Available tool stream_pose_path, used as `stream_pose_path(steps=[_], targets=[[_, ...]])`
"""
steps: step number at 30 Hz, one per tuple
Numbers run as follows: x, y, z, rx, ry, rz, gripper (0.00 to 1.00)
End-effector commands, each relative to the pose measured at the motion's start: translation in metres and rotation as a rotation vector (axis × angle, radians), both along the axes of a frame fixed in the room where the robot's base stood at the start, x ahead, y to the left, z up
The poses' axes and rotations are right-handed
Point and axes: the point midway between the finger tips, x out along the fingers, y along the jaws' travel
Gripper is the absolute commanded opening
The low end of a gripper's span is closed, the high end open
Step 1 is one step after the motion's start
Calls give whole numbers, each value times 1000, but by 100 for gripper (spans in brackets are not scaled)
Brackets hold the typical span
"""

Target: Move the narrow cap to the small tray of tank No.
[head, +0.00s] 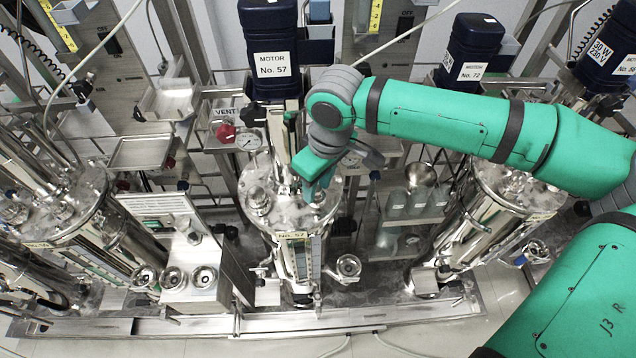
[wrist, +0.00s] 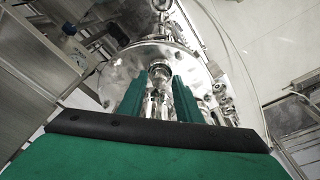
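My gripper (head: 318,187) hangs over the lid of the steel tank labelled No. 57 (head: 303,255), in the middle of the head view. In the wrist view my gripper's two green fingers (wrist: 160,90) stand apart, with steel parts showing between them. A round shiny metal piece (wrist: 160,72) on the lid lies just beyond the fingertips; I cannot tell whether it is the narrow cap. A rounded metal cap (head: 259,197) stands on the lid left of my gripper. A small, empty-looking metal tray (head: 140,152) is left of the tank. The task gives no tank number.
The dark motor No. 57 (head: 271,50) rises behind the tank. A gauge (head: 248,139) and red vent valve (head: 225,131) sit close by. Another tank (head: 75,215) stands left and a third (head: 505,215) right.

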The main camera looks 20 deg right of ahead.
Motion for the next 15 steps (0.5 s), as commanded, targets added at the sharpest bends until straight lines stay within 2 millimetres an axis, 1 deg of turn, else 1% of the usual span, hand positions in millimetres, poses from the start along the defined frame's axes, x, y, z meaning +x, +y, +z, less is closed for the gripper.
stream_pose_path(steps=[1, 2, 3, 15], targets=[[0, 0, 0, 0, 0, -1, 18], [0, -1, 0, 0, 0, -1, 11], [0, -1, 0, 0, 0, -2, 1], [0, -1, 2, 1, 1, -2, 0]])
